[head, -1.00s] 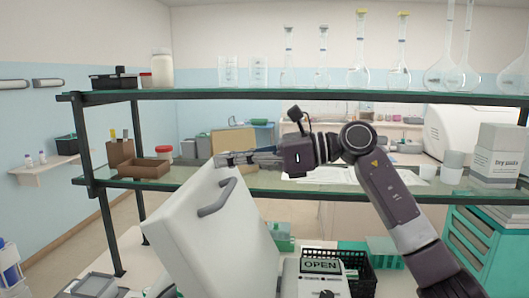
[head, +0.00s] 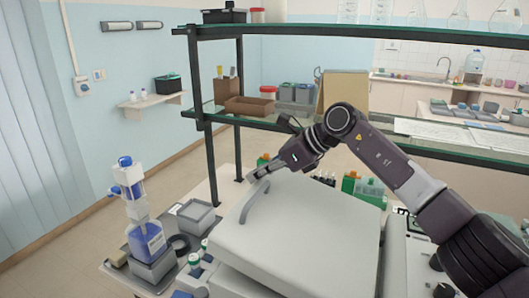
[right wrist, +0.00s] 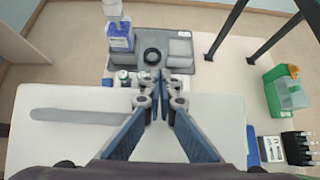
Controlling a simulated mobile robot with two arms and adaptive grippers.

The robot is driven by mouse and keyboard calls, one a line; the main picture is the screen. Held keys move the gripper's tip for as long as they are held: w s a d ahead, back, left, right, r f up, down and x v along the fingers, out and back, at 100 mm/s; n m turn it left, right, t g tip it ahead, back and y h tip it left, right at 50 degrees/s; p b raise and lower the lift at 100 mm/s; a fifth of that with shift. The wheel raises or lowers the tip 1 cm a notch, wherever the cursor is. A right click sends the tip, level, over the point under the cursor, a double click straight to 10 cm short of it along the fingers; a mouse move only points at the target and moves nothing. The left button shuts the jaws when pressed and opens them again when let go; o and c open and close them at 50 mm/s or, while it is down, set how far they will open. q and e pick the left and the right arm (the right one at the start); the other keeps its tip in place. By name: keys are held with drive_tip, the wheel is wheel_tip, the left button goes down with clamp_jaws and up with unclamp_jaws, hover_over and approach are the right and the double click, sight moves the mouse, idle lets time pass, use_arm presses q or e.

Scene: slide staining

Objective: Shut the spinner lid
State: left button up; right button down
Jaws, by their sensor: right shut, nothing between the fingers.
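The spinner's white lid (head: 300,225) lies low over the body of the machine, its top sloping slightly; I cannot tell if it is fully seated. Its grey curved handle (head: 252,203) is at the left of the lid, and in the right wrist view the handle (right wrist: 85,115) lies left of the fingers. My right gripper (head: 258,176) is shut and empty, just above the lid's far edge, behind the handle. In the right wrist view its fingertips (right wrist: 158,76) meet over the lid's edge. My left gripper is not in view.
A grey tray (head: 178,222) with a blue-liquid bottle (head: 148,240) and a grey container (head: 195,217) stands left of the spinner. Black shelf posts (head: 208,150) and a glass shelf (head: 350,125) rise behind.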

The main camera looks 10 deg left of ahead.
drive_tip(key=f, duration=0.2)
drive_tip(key=f+b, duration=0.1)
drive_tip(key=f, duration=0.1)
drive_tip(key=a+f+b, duration=0.1)
drive_tip(key=f, duration=0.1)
drive_tip(key=shift+w+f, duration=0.2)
drive_tip(key=shift+f, duration=0.15)
drive_tip(key=shift+a+f+b, duration=0.15)
drive_tip(key=shift+f+b, duration=0.45)
drive_tip(key=shift+f, duration=0.1)
drive_tip(key=shift+r, duration=0.1)
